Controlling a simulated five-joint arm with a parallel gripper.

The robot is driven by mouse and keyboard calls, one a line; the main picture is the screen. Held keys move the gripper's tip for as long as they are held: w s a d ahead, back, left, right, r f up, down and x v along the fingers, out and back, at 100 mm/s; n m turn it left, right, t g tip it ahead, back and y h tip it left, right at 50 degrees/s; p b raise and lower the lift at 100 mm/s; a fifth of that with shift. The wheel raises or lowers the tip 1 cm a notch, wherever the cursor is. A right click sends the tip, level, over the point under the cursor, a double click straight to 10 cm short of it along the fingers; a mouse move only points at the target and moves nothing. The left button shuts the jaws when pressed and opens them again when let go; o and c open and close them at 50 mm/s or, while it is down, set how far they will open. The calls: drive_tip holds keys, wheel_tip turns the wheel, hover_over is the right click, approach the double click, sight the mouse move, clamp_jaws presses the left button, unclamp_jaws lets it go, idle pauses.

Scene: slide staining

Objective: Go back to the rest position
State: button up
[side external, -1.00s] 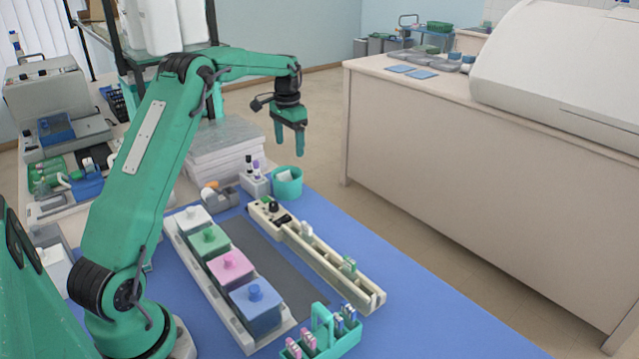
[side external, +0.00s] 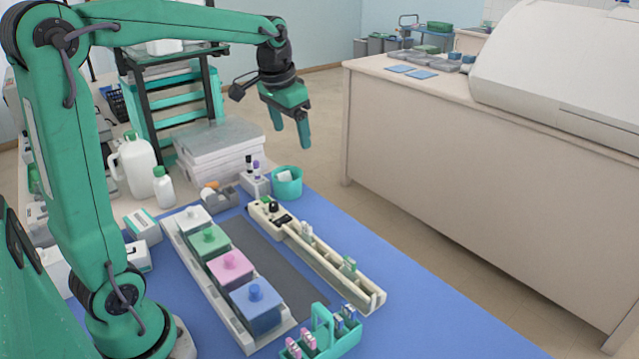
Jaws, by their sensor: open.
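My gripper (side external: 291,133) is green, hangs in the air above the far end of the blue mat and points down. Its two fingers are apart with nothing between them. Below it stand a teal cup (side external: 287,183) and a cream rail-like device (side external: 330,265) with a black knob and a few small clips or slides in its channel. My gripper touches none of these.
A white tray (side external: 204,285) holds white, green, pink and blue lidded jars on the blue mat (side external: 420,310). A teal carrier (side external: 322,330) with slides stands at the front. White jugs (side external: 137,166) and stacked boxes (side external: 222,150) are behind. The mat's right side is clear.

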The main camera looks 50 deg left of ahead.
drive_tip(key=s+d+f+t, duration=0.1)
drive_tip(key=s+d, duration=0.4)
drive_tip(key=s, duration=0.4)
drive_tip(key=s+d+f+t, duration=0.1)
drive_tip(key=s+d+f, duration=0.1)
drive_tip(key=s+d, duration=0.3)
drive_tip(key=shift+s+d+f+t+h, duration=0.25)
drive_tip(key=shift+s+d+t+h, duration=0.15)
drive_tip(key=shift+s, duration=1.9)
